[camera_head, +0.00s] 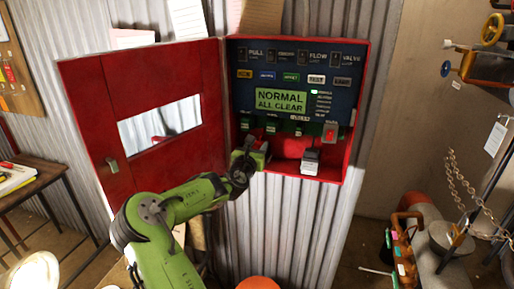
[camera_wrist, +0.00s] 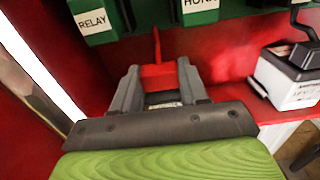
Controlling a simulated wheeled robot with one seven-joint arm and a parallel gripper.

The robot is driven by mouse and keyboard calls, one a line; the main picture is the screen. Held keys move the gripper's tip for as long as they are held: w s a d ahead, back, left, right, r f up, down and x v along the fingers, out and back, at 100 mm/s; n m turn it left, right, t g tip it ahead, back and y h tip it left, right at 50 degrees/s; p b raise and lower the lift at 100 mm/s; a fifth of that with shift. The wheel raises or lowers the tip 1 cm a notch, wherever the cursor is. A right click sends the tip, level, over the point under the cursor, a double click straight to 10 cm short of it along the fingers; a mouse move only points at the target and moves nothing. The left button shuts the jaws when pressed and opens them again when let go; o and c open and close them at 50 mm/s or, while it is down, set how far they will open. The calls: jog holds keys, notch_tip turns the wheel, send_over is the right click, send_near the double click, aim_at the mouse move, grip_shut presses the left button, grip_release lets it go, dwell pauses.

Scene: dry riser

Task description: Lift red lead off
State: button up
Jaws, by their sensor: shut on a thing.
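The red lead (camera_wrist: 157,72) is a small red clip-like piece with a thin red stem pointing up, seen in the wrist view. My gripper (camera_wrist: 159,84) has a grey finger on each side of it and is shut on it. In the head view my gripper (camera_head: 254,155) is inside the lower left of the red cabinet (camera_head: 361,110), and the lead is hidden there. Green blocks labelled RELAY (camera_wrist: 98,20) and, partly cut off, HORN (camera_wrist: 199,10) are above the lead. I cannot tell whether the lead touches anything below.
The cabinet's red door (camera_head: 85,110) stands open on the left. A white box with a dark top (camera_wrist: 288,82) sits to the right of my gripper on the red shelf. The panel display (camera_head: 281,101) reads NORMAL ALL CLEAR. Chains (camera_head: 462,185) hang at far right.

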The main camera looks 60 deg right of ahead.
grip_shut()
notch_tip(320, 180, up, 3)
jog(key=p, duration=0.3)
jog(key=shift+f, duration=0.2)
jog(key=o, duration=1)
grip_release()
jog(key=shift+c, duration=0.2)
jog(key=s+a+p, duration=0.1)
jog(key=s+a, duration=0.1)
jog(key=a, duration=1.3)
jog(key=shift+s+a, duration=0.2)
jog(key=shift+a, duration=0.1)
